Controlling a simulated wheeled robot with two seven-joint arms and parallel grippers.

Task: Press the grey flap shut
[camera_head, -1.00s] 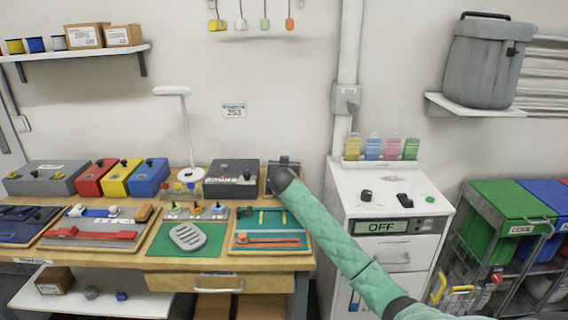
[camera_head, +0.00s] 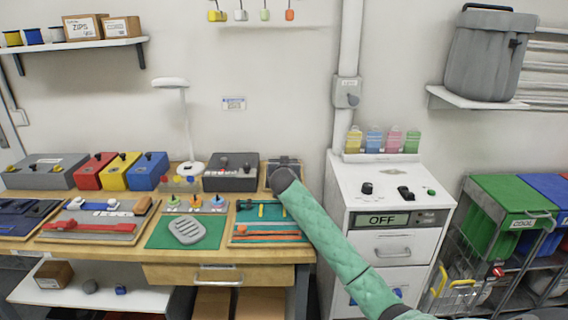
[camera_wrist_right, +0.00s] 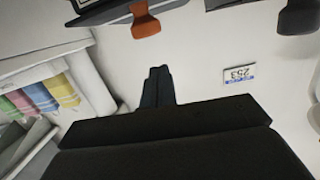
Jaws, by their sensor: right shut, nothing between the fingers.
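My right arm reaches in from the lower right of the head view, and its dark wrist end (camera_head: 284,178) is at the bench's back right corner. In the right wrist view my right gripper (camera_wrist_right: 157,72) is shut and empty, pointing toward the white wall. Behind the wrist, a dark grey fixture (camera_head: 272,164) shows only in part. A grey panel with an orange tab (camera_wrist_right: 145,25) is at the top of the wrist view, apart from the fingertips. I cannot tell which grey part is the flap or whether it is open. My left gripper is not in view.
A dark box with knobs (camera_head: 230,182) stands left of the wrist, near a white lamp (camera_head: 193,168). A grey bin (camera_head: 480,60) sits on a wall shelf.

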